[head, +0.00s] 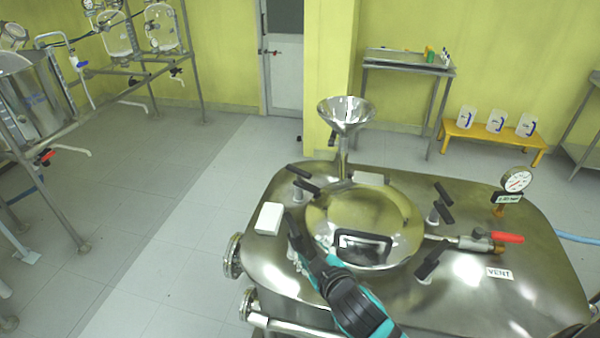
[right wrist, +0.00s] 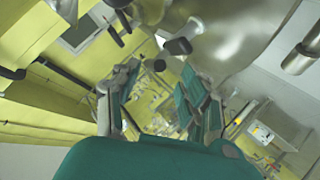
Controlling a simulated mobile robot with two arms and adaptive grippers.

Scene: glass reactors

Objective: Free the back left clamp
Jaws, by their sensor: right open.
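The back left clamp (head: 303,183) sits at the back left rim of the round steel lid (head: 365,212). Its black handle slants down to the right above a pale post. My right gripper (head: 295,238) is at the lid's left edge, nearer to me than this clamp and apart from it. Its fingers (right wrist: 160,105) stand open in the right wrist view, with nothing seen held between them. Dark handle ends (right wrist: 178,46) show beyond the fingers there, but I cannot tell which clamp they belong to. The front left clamp is largely hidden by my right arm. My left gripper is out of view.
A steel funnel (head: 346,115) rises behind the lid. A white block (head: 269,218) lies left of it. Other clamps (head: 440,205) (head: 428,264) stand on the right. A red-handled valve (head: 507,238) and a gauge (head: 516,180) are farther right.

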